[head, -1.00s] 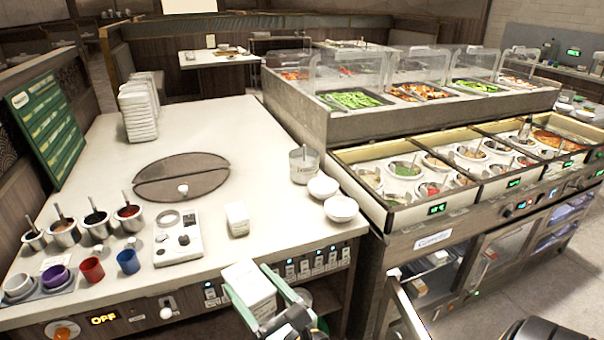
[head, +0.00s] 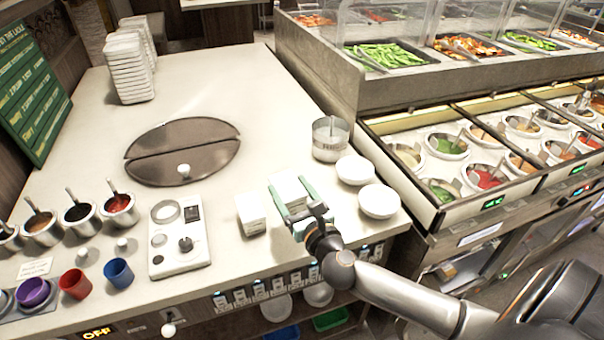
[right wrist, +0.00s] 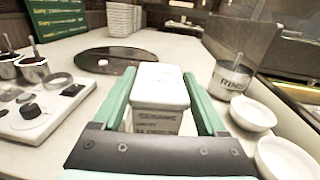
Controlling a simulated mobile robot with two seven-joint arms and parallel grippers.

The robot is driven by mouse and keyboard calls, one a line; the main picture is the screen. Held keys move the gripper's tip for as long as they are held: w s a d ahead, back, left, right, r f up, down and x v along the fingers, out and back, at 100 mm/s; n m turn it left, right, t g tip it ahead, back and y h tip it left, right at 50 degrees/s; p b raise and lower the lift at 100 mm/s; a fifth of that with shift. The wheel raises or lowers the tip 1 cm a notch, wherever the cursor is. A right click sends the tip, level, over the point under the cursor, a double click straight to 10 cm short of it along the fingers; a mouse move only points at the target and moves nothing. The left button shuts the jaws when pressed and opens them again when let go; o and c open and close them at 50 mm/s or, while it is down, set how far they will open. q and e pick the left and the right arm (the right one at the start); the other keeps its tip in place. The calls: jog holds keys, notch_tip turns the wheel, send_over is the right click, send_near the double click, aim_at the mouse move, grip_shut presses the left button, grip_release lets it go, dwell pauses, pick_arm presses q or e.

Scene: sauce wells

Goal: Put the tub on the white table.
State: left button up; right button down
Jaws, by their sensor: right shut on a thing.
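The tub (head: 289,187) is a small white box-shaped container with a lid. My right gripper (head: 293,196) has its green fingers on both sides of it. In the right wrist view the tub (right wrist: 160,88) sits upright between the fingers, with dark print on its near face. It is over the front part of the white table (head: 240,90); I cannot tell whether its base touches the top. My left gripper is not in view.
A similar white tub (head: 251,214) stands just left of the held one. Two white bowls (head: 355,170) and a metal rinse pot (head: 330,139) are to the right. A control panel (head: 178,238) and sauce pots are left. Free table lies behind, beside the round dark lid (head: 182,150).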

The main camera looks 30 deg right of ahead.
jog(key=shift+m+h, duration=0.6)
jog(key=shift+h, duration=0.1)
jog(key=w+d+f+b, duration=0.1)
jog(key=d+f+b, duration=0.1)
jog(key=w+d+f+b, duration=0.1)
jog(key=d+f+b, duration=0.1)
jog(key=w+d+f+b, duration=0.2)
jog(key=f, duration=0.1)
jog(key=shift+w, duration=0.1)
jog(key=shift+f+b, duration=0.45)
jog(key=shift+b, duration=0.15)
jog(key=shift+f, duration=0.2)
jog(key=shift+f+b, duration=0.15)
jog(key=shift+b, duration=0.2)
jog(key=shift+f+b, duration=0.35)
jog(key=shift+f, duration=0.1)
